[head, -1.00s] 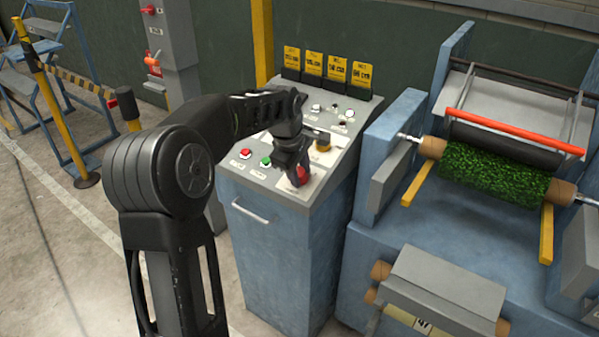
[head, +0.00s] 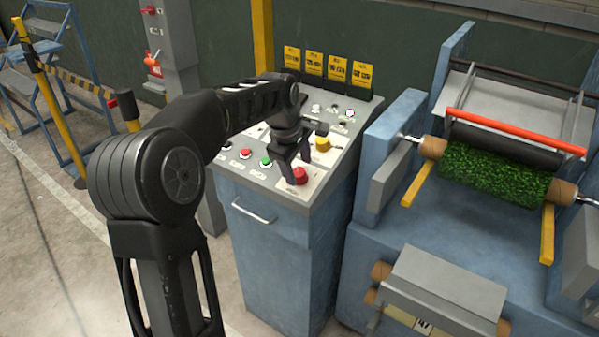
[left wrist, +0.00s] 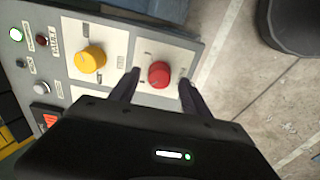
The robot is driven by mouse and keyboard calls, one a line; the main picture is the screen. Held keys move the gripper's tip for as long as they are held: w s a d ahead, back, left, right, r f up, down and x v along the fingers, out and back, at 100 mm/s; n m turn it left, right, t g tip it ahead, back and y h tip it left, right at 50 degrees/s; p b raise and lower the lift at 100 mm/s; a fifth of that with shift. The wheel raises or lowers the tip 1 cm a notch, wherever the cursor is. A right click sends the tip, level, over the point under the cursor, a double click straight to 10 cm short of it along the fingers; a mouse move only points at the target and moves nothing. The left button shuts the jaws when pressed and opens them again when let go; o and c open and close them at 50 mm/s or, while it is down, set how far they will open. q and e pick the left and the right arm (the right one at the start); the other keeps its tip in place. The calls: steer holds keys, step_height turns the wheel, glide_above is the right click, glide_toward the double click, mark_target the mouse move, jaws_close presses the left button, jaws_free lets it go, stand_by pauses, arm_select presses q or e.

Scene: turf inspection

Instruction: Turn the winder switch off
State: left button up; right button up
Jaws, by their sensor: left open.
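A red knob (head: 300,176) sits at the front right corner of the sloped grey control panel (head: 285,190). A yellow knob (head: 323,144) sits behind it. In the left wrist view the red knob (left wrist: 159,74) lies between the two spread fingers of my left gripper (left wrist: 158,80), and the yellow knob (left wrist: 92,59) is to its left. In the head view my left gripper (head: 291,164) is open, pointing down at the red knob. I cannot tell whether the fingers touch it. The labels are too small to read, so I cannot tell which control is the winder switch. My right gripper is not in view.
A green button (head: 266,162) and a red button (head: 245,154) are left of the red knob. Yellow tags (head: 337,68) stand along the panel's back. A blue machine with a green turf roll (head: 490,174) stands to the right. Open floor lies at left.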

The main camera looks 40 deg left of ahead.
arm_select(q)
steer(key=v, duration=0.5)
steer(key=shift+f, duration=0.1)
stand_by(0.4)
